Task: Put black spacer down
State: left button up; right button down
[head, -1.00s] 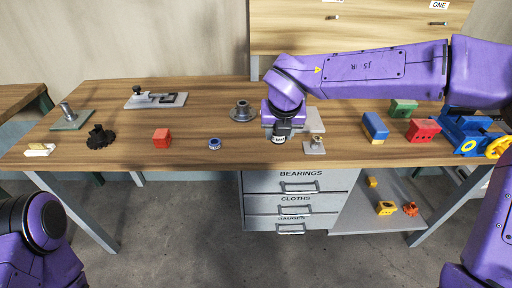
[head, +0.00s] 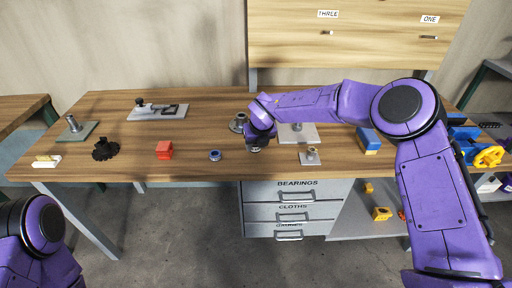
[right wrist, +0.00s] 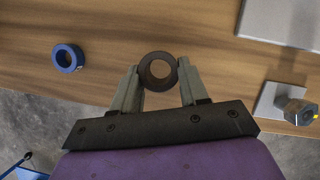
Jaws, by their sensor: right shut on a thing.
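The black spacer (right wrist: 148,83) is a dark ring with a round hole, seen from above in the right wrist view. My right gripper (right wrist: 158,80) is shut on it, one finger on each side. In the head view my right gripper (head: 255,147) is low over the front middle of the wooden table (head: 190,170), right of the blue ring (head: 215,155). The spacer is mostly hidden there by the gripper. I cannot tell whether it touches the wood. My left gripper is out of the picture; only part of my left arm shows.
A small grey plate with a stub (head: 310,157) stands close right, and a larger grey plate (head: 307,132) lies behind it. A round grey flanged part (head: 237,124) is just behind left. A red block (head: 164,150) and a black gear-like part (head: 105,150) stand farther left.

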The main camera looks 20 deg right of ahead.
aim_at(256, 157)
jog(key=shift+f, duration=1.55)
jog(key=c, duration=0.5)
grip_release()
jog(key=b+v, duration=0.1)
jog(key=v, duration=1.1)
jog(key=shift+b, duration=0.4)
jog(key=shift+s, duration=0.1)
